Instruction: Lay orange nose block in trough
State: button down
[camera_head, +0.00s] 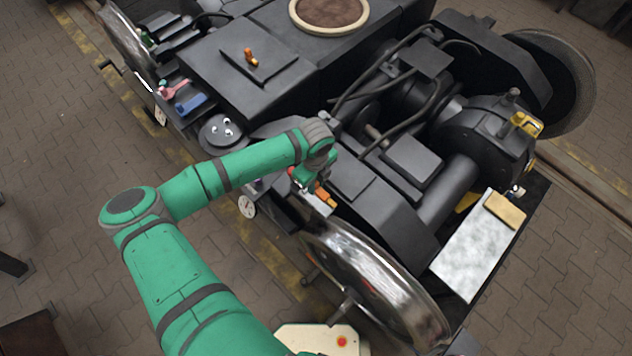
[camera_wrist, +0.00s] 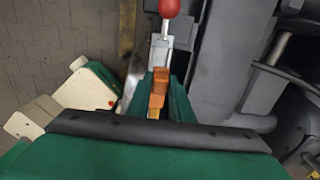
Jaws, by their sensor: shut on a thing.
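My gripper (camera_head: 318,184) is above the dark bogie frame, beside the near wheel. In the wrist view my gripper (camera_wrist: 158,103) is shut on an orange block (camera_wrist: 159,88), which stands out between the green jaws. The orange block (camera_head: 326,196) also shows below my wrist in the head view, partly covered by it. A pale metal piece with a red ball knob (camera_wrist: 169,8) lies just beyond the block in the wrist view. I cannot tell whether the block touches it. I cannot single out the trough with certainty.
A small orange-brown piece (camera_head: 251,58) lies on a dark plate at the back. Pink (camera_head: 174,88) and blue (camera_head: 190,104) pieces lie on the left ledge. Cables, a large steel wheel (camera_head: 372,284) and a pale plate (camera_head: 474,250) surround the right side.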

jog(key=shift+a+f, duration=0.15)
jog(key=shift+f, duration=1.1)
jog(key=shift+s+d+f, duration=0.15)
jog(key=shift+d+f, duration=0.1)
jog(key=shift+f, duration=1)
jog(key=shift+a+f, duration=0.1)
jog(key=shift+f, duration=0.3)
jog(key=shift+a, duration=0.1)
